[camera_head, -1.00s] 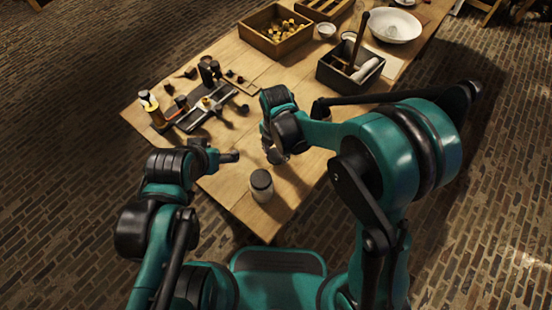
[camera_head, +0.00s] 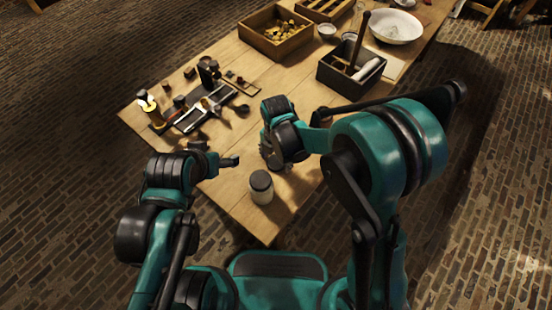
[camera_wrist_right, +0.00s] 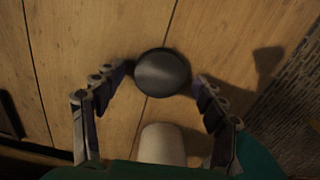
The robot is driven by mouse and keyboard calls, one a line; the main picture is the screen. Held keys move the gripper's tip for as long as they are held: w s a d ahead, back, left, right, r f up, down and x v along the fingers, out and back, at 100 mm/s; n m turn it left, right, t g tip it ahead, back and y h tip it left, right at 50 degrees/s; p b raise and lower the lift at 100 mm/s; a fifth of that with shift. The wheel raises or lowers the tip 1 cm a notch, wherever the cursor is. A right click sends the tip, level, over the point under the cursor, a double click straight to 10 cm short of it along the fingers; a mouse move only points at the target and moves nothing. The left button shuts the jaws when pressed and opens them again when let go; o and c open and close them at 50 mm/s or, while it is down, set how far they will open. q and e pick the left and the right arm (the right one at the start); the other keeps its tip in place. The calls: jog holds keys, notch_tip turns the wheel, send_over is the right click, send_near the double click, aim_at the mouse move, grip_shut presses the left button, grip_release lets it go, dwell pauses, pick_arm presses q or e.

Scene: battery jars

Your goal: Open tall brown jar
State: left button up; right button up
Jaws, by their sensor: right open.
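My right gripper (camera_head: 275,160) is over the near part of the table in the head view. In the right wrist view its two fingers (camera_wrist_right: 160,95) are spread apart. A round dark top (camera_wrist_right: 163,72) shows between and just beyond them, with no visible grip on it. I cannot tell whether it belongs to the tall brown jar; its body is hidden from above. A pale jar with a dark lid (camera_head: 261,189) stands upright near the table's front corner. My left gripper (camera_head: 229,161) is over the left edge, apart from the jar; its jaws are too small to read.
A wooden table (camera_head: 225,195) holds a dark tool rack (camera_head: 190,120) at the left. A wooden crate (camera_head: 262,42), a black box (camera_head: 335,77) and a white bowl (camera_head: 396,27) stand farther back. A pale rounded shape (camera_wrist_right: 162,145) shows low in the right wrist view.

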aim_at(276, 162)
notch_tip(276, 162, up, 12)
jog(key=p, duration=0.5)
jog(key=s+d+r+m+t, duration=0.3)
jog(key=s+d+r+m, duration=0.2)
jog(key=d+m, duration=0.5)
jog(key=s+d+r+m+t, duration=0.4)
jog(key=d+m, duration=0.6)
jog(key=m, duration=0.9)
jog(key=shift+s+d+r+m, duration=0.3)
jog(key=shift+s+r, duration=0.15)
jog(key=shift+s, duration=0.2)
